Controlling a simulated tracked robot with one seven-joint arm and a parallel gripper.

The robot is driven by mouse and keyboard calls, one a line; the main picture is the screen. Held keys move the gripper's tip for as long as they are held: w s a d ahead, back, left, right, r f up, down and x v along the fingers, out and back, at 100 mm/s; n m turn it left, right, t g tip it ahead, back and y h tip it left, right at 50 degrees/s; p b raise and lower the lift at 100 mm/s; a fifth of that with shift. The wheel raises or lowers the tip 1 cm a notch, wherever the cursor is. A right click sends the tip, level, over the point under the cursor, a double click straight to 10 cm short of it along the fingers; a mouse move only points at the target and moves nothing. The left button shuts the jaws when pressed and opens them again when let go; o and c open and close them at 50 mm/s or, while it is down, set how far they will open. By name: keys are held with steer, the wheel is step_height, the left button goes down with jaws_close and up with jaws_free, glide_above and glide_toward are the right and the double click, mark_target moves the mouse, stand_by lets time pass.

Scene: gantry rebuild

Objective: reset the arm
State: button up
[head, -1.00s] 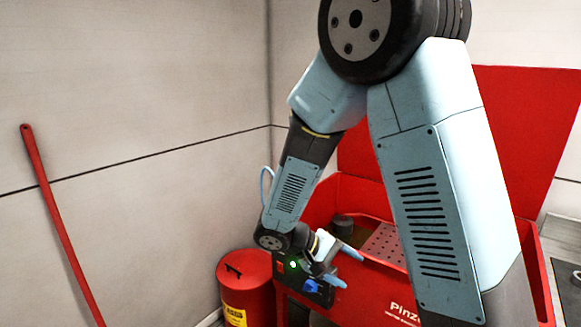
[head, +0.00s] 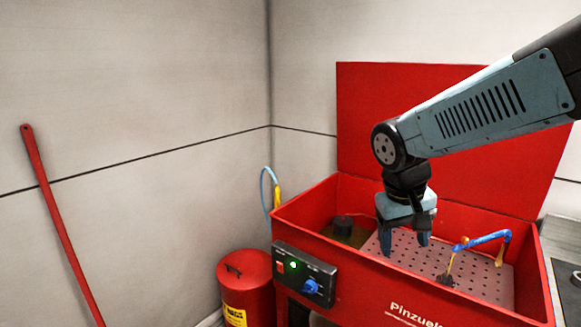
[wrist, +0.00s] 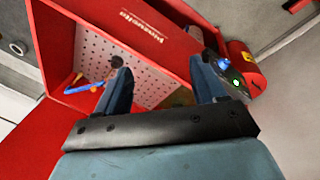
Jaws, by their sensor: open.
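My gripper (head: 404,240) is open and empty. In the head view it points down over the red parts washer (head: 345,279), above its perforated grey tray (head: 480,281). In the wrist view my gripper (wrist: 163,90) shows its two fingers spread apart, with the tray (wrist: 97,42) seen beyond and beside the left finger. My arm reaches in from the upper right of the head view.
A control box (head: 304,274) with a lit green light and blue knob is on the washer's front. A blue hose (head: 484,241) rises from the tray. A red can (head: 245,287) stands left of the washer. A red pole (head: 60,222) leans at left.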

steer(key=s+d+r+m+t+y, duration=0.1)
steer(key=s+r+t+y, duration=0.1)
steer(key=s+r+t, duration=0.2)
steer(key=v, duration=0.3)
steer(key=shift+s+d, duration=0.35)
